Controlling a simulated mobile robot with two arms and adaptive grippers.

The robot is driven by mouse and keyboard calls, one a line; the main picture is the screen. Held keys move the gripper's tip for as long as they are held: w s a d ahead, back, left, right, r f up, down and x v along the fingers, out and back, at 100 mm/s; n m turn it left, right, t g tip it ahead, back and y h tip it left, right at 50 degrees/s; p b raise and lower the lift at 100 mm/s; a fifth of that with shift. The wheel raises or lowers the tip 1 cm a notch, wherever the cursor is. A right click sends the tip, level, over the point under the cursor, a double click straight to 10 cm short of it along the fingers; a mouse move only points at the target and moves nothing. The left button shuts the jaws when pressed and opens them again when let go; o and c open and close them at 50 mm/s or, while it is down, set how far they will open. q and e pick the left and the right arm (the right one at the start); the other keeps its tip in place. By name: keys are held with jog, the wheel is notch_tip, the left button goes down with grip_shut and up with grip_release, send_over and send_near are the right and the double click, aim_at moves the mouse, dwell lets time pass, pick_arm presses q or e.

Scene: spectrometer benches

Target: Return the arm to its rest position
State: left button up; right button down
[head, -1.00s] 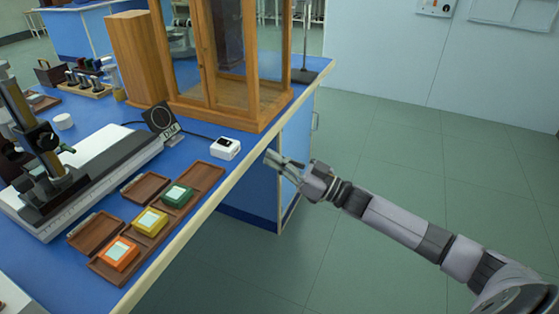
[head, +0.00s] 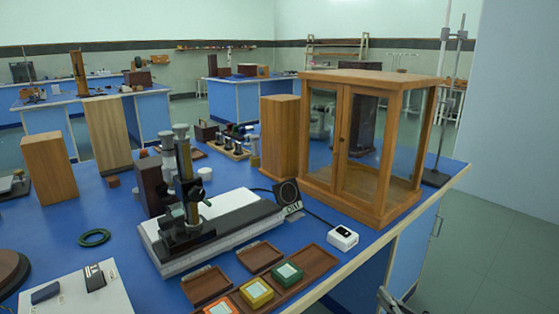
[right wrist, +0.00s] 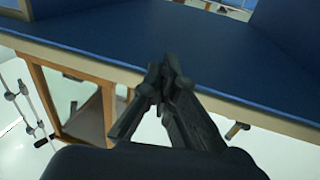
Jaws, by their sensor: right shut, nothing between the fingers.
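My right gripper (right wrist: 162,82) shows in the right wrist view with its dark fingers together and nothing between them. Behind it in that view is a blue bench top with a pale wooden edge (right wrist: 230,97). In the head view only a small part of my right gripper (head: 388,298) shows at the bottom edge, in front of the blue bench's right side and apart from it. The rest of the right arm is out of the head view. My left gripper is not in view.
The blue bench (head: 120,220) holds a microscope-like instrument (head: 184,200), a glass-fronted wooden cabinet (head: 372,78), a small white device (head: 343,238) and wooden trays (head: 260,256) with orange, yellow and green blocks. Open floor (head: 490,260) lies right of the bench.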

jog(key=s+a+f+m+g+h, duration=0.1)
jog(key=s+f+m+g+h, duration=0.2)
jog(key=f, duration=1)
jog(key=s+a+f+g+h, duration=0.2)
jog(key=s+f+g, duration=0.2)
jog(key=s+f, duration=0.5)
jog(key=s+a+f+g+h, duration=0.2)
jog(key=s+f+g, duration=0.1)
jog(key=s+f, duration=0.5)
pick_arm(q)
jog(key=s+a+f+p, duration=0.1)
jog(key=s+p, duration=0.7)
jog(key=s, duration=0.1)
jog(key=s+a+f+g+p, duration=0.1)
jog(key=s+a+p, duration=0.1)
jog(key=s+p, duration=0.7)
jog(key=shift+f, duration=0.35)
pick_arm(e)
jog(key=s+f+g, duration=0.3)
jog(key=s, duration=1.2)
jog(key=s+f+n+g, duration=0.1)
jog(key=s+f+g, duration=0.2)
jog(key=s, duration=1.2)
jog(key=shift+s+d+f+h, duration=0.2)
jog(key=shift+s+f+h, duration=0.1)
jog(key=shift+f, duration=0.4)
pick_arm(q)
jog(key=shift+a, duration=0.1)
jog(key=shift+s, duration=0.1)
